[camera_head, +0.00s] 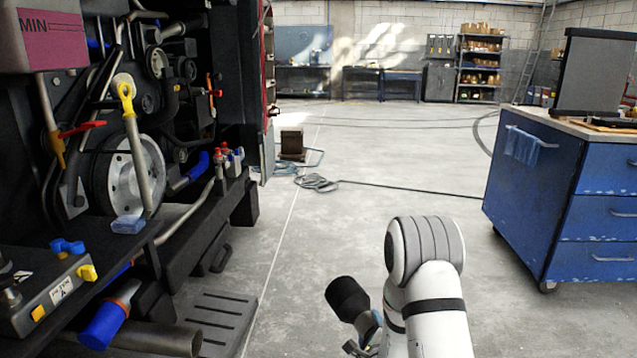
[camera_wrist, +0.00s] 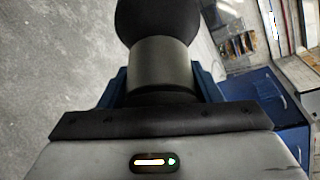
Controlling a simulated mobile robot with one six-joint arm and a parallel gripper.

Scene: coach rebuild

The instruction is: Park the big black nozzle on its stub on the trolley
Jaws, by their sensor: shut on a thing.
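The big black nozzle (camera_head: 348,298) is held off the floor in my gripper (camera_head: 368,332), low in the middle of the head view. In the wrist view the nozzle (camera_wrist: 158,18) points away from the jaws, with a grey collar (camera_wrist: 160,65) below its black end. My gripper (camera_wrist: 162,85) is shut around its lower part, a blue finger on each side. The blue wheeled trolley (camera_head: 530,200) stands at the right, apart from the nozzle. It also seems to show at the right of the wrist view (camera_wrist: 265,100). I cannot make out a stub on its top.
A dark panel (camera_head: 597,72) stands on the trolley's top. An open coach engine bay (camera_head: 130,150) fills the left, with a grey step plate (camera_head: 215,318) low beside it. A hose (camera_head: 318,183) and cable lie on the floor. The floor between coach and trolley is mostly clear.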

